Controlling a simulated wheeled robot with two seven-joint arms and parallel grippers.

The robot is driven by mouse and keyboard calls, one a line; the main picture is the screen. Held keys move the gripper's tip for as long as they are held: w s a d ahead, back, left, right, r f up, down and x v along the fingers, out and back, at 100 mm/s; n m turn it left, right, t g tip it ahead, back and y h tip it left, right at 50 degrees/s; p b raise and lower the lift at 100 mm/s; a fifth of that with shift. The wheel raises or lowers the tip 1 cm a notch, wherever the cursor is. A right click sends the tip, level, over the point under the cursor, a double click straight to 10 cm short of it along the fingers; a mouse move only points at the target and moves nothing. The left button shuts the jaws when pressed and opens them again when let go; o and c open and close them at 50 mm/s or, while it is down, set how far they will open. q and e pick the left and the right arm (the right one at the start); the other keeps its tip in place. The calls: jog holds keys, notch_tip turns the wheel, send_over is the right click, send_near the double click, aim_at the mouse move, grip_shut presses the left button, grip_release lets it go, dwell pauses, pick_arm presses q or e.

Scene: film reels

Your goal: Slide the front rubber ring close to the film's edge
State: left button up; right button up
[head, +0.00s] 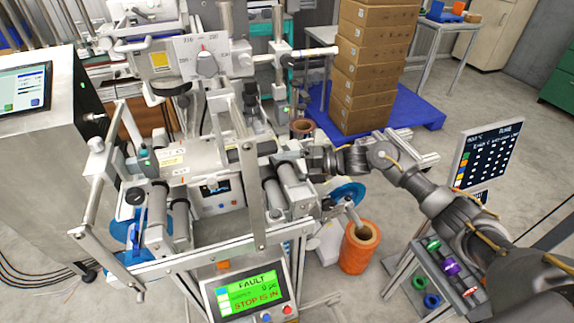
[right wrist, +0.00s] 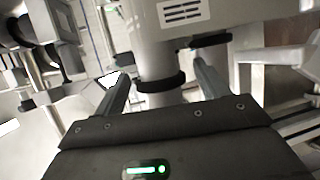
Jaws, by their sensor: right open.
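My right gripper (head: 303,160) reaches in from the right to the right end of the machine's roller section in the head view. In the right wrist view my right gripper (right wrist: 162,86) is open, one finger on each side of a pale shaft. A black rubber ring (right wrist: 161,82) sits around that shaft between the fingers, with no visible grip on it. A second black ring (right wrist: 210,40) sits farther right, near the right finger. I cannot make out the film's edge clearly. My left gripper is not in view.
Metal rollers (head: 295,190) and frame bars crowd the gripper. A green panel (head: 247,292) reads FAULT and STOP IS IN. An orange roll (head: 360,247) stands on the floor. Stacked boxes (head: 372,65) stand behind, and a dark screen (head: 487,155) is at the right.

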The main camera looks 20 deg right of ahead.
jog(key=shift+w+a+f, duration=0.1)
jog(key=shift+w+a, duration=0.05)
jog(key=shift+a, duration=0.25)
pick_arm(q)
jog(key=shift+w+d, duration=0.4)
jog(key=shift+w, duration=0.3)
